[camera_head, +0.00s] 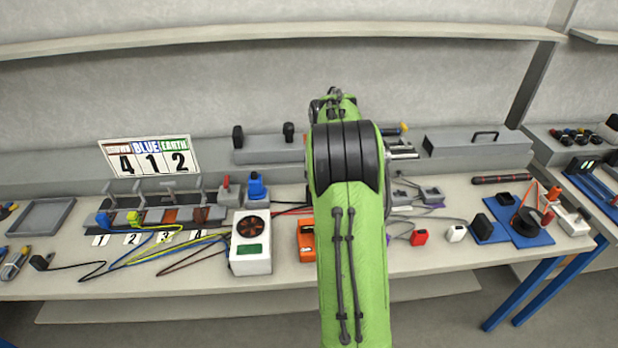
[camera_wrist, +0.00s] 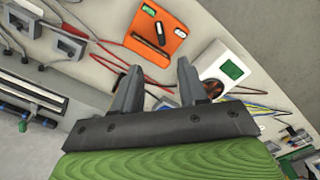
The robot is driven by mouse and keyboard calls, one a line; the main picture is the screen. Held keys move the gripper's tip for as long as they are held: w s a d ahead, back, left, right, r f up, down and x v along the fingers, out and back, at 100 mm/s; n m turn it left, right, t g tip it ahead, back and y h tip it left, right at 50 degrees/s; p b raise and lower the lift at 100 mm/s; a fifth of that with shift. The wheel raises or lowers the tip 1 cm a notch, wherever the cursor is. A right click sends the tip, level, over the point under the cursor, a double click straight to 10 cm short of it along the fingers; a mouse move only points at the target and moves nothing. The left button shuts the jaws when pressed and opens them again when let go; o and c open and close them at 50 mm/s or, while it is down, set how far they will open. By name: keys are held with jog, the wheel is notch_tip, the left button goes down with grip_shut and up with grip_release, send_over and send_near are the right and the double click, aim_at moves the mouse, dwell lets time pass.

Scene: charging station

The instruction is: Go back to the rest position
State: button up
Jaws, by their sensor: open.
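My green arm reaches forward over the bench (camera_head: 130,285) in the middle of the head view, its bulky black joint above the bench. My gripper (camera_wrist: 160,80) shows in the wrist view with its two grey fingers apart and nothing visible between them. In the head view my arm hides most of the gripper. In the wrist view, an orange device (camera_wrist: 155,32) and a white box with a green screen (camera_wrist: 225,68) lie beyond the fingers. The orange device also shows in the head view (camera_head: 306,240), partly behind my arm, with the white box (camera_head: 250,243) to its left.
Numbered slots with cables (camera_head: 165,217) stand left on the bench, before a number sign (camera_head: 150,157). A grey tray (camera_head: 42,217) is farther left. Red (camera_head: 419,237) and white (camera_head: 456,233) small blocks and a blue stand (camera_head: 520,225) are right. A shelf (camera_head: 200,38) runs along the wall.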

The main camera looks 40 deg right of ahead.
jog(key=s+a+r+m+t, duration=0.1)
jog(key=s+a+r, duration=0.2)
jog(key=a+r, duration=0.35)
jog(key=s+a+r+t, duration=0.2)
jog(key=a+r, duration=0.2)
jog(key=a, duration=0.6)
jog(key=s+a+t, duration=0.1)
jog(key=s+a, duration=0.4)
jog(key=s, duration=0.2)
jog(key=s+a+f+m+t, duration=0.1)
jog(key=s+a, duration=0.4)
jog(key=s, duration=0.3)
jog(key=shift+s+a+t, duration=0.15)
jog(key=shift+t, duration=0.15)
